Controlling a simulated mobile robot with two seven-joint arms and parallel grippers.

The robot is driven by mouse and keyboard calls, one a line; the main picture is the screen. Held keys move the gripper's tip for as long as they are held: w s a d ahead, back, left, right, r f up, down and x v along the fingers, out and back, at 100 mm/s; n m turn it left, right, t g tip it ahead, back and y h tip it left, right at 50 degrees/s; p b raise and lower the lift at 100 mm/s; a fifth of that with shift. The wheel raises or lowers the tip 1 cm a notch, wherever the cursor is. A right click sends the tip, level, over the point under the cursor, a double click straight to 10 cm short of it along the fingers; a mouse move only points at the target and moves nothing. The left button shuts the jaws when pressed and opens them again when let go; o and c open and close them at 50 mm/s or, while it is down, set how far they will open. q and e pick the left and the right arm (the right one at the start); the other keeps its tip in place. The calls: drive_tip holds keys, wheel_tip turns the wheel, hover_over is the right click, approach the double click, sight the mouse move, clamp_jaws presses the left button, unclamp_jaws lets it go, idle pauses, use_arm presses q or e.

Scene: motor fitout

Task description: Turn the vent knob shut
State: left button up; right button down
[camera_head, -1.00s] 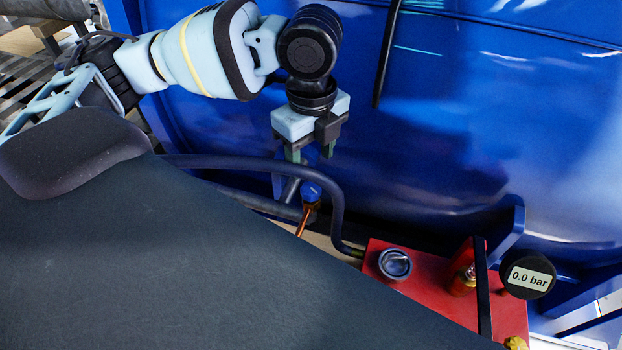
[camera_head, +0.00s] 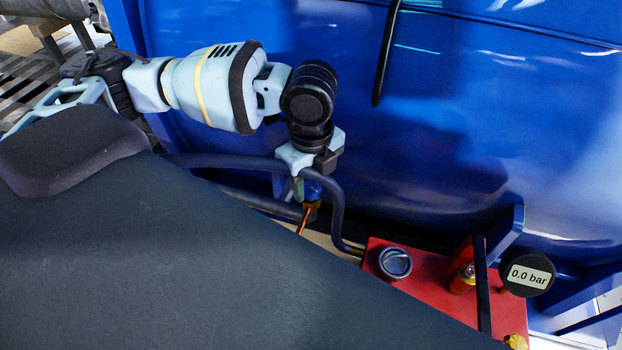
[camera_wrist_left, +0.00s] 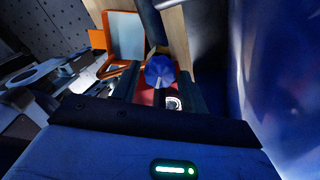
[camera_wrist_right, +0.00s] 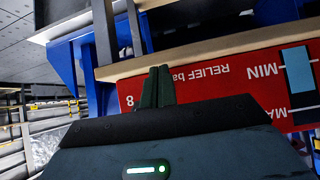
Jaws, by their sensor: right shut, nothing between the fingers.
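A blue faceted knob (camera_head: 313,191) sits on a brass fitting with a copper pipe, behind the dark hose. In the head view my left gripper (camera_head: 311,183) points down over it and partly hides it. In the left wrist view the blue knob (camera_wrist_left: 160,72) lies between the two open fingers, with a gap visible on each side. Whether a finger touches it I cannot tell. My right gripper (camera_wrist_right: 157,88) shows only in the right wrist view, shut and empty in front of a red panel (camera_wrist_right: 215,80) with white lettering.
A red box (camera_head: 431,274) carries a round grey-topped cap (camera_head: 395,262), a brass fitting and a gauge (camera_head: 528,276) reading 0.0 bar. A dark hose (camera_head: 333,187) curves close beside the left gripper. The large blue tank (camera_head: 470,110) stands right behind it.

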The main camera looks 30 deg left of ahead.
use_arm(q)
drive_tip(key=c, duration=0.7)
drive_tip(key=shift+o, duration=0.2)
drive_tip(key=shift+m, duration=0.3)
drive_tip(key=m, duration=1.1)
drive_tip(key=o, duration=1)
drive_tip(key=shift+c, duration=0.2)
